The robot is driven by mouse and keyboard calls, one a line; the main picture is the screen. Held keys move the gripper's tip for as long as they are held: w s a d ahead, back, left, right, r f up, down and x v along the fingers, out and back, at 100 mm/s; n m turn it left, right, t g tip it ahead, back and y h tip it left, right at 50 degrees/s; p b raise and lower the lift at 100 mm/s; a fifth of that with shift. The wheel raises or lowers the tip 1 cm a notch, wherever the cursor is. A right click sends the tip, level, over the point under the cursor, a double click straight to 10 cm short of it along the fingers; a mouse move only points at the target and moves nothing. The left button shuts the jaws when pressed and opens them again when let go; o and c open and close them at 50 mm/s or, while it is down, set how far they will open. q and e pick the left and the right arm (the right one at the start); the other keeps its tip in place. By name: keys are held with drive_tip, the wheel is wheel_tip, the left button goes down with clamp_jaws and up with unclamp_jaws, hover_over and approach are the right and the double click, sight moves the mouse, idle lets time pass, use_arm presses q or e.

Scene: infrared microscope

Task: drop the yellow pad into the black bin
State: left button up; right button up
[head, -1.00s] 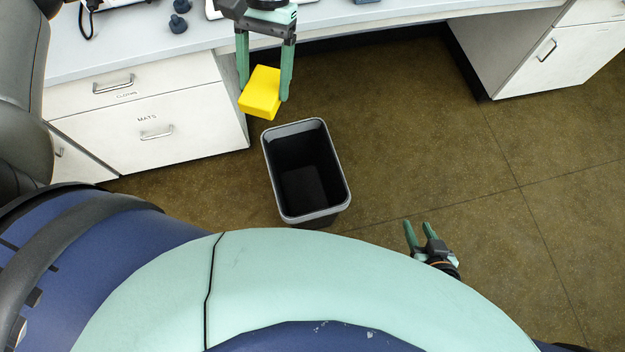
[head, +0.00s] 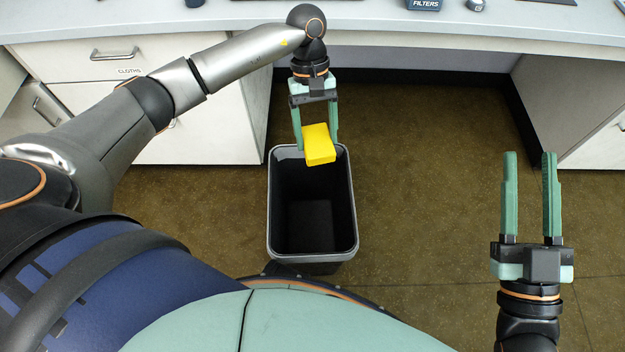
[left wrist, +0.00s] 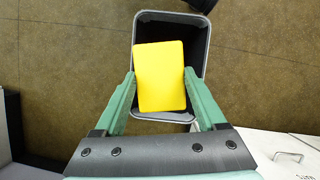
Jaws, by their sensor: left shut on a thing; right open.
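The yellow pad (head: 319,146) is a small block held between the green fingers of my left gripper (head: 317,140), which is shut on it. In the head view the pad shows over the far rim of the black bin (head: 273,215). In the left wrist view the pad (left wrist: 160,76) appears over the opening of the bin (left wrist: 204,58), covering much of it. The bin stands on the floor, open at the top, with a grey rim, and its visible inside looks empty. My right gripper (head: 531,185) is open and empty, to the right of the bin.
White drawer cabinets (head: 215,125) stand behind and left of the bin under a pale countertop (head: 420,22). A box marked FILTERS (head: 424,5) is on the countertop. Another cabinet (head: 585,105) stands at the right. The brown floor (head: 420,180) right of the bin is clear.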

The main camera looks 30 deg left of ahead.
use_arm(q)
wheel_tip(320, 180, down, 17)
drive_tip(key=a+n+t+b, duration=0.1)
drive_tip(key=a+n+b, duration=0.1)
drive_tip(key=b, duration=0.5)
drive_tip(key=shift+s+a+n+h+b, duration=0.2)
drive_tip(key=shift+a+n+h+b, duration=0.15)
drive_tip(key=shift+n, duration=0.25)
use_arm(e)
drive_tip(key=shift+s+a+r+n+t+y, duration=0.1)
drive_tip(key=shift+s+a+n+t+y, duration=0.1)
drive_tip(key=shift+s+n+y, duration=0.7)
drive_tip(key=shift+s+a+f+n+t+y, duration=0.1)
drive_tip(key=shift+s+a+n+y, duration=0.1)
drive_tip(key=shift+s+n+y, duration=0.65)
drive_tip(key=shift+s+a+r+n+t+y, duration=0.1)
drive_tip(key=shift+s+a+n+y, duration=0.1)
drive_tip(key=shift+s+n+y, duration=0.6)
drive_tip(key=shift+m+y, duration=0.25)
drive_tip(key=shift+y, duration=0.2)
use_arm(q)
drive_tip(key=o, duration=1.3)
drive_tip(key=shift+c, duration=0.2)
